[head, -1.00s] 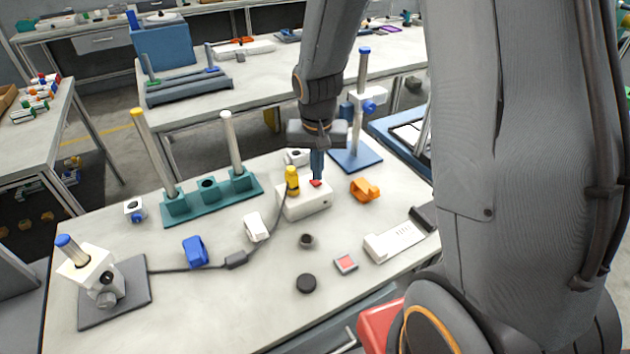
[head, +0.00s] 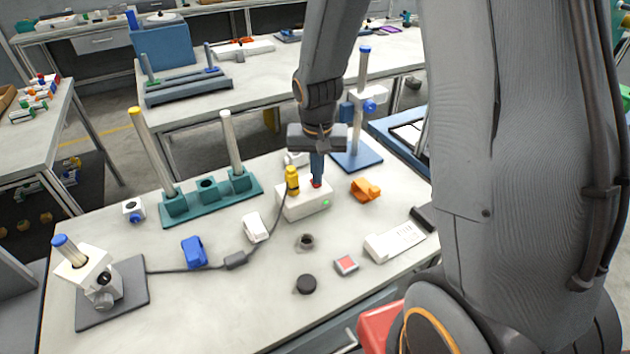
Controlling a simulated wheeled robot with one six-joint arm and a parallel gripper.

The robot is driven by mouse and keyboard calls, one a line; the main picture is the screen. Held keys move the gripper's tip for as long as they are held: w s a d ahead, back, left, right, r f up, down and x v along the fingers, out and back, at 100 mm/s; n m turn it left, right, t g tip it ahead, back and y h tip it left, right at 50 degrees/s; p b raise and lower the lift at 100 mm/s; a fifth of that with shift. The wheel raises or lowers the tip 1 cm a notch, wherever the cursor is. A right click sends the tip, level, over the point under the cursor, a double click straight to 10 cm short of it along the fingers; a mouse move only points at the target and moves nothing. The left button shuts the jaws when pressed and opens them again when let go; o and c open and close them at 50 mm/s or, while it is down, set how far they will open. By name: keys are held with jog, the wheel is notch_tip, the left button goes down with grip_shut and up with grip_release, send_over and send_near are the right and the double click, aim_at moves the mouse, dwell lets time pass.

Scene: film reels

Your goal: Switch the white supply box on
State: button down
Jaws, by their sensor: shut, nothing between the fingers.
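The white supply box (head: 306,206) stands on the near workbench, with a yellow plug (head: 292,181) in its left part and a dark cable running from it. A small green light (head: 326,202) glows on its front face. A red switch (head: 316,184) is on its top, partly hidden by my fingers. My gripper (head: 317,181) points straight down onto the switch, shut and empty, with its fingertips at the red surface and seemingly touching it.
An orange clip (head: 366,190) lies right of the box, and a white clip (head: 255,227) lies left of it. A blue-based stand (head: 357,155) rises behind. A teal rack (head: 211,197) with posts is at back left.

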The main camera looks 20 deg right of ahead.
notch_tip(320, 180, up, 7)
jog(key=p, duration=0.5)
jog(key=shift+p, duration=0.3)
dwell(0.4)
jog(key=s+r+n+b, duration=0.1)
jog(key=s+n+b, duration=0.2)
jog(key=s, duration=1.1)
jog(key=shift+s+r+n+y+b, duration=0.3)
jog(key=shift+s+r+n+b, duration=0.1)
jog(key=shift+b, duration=0.15)
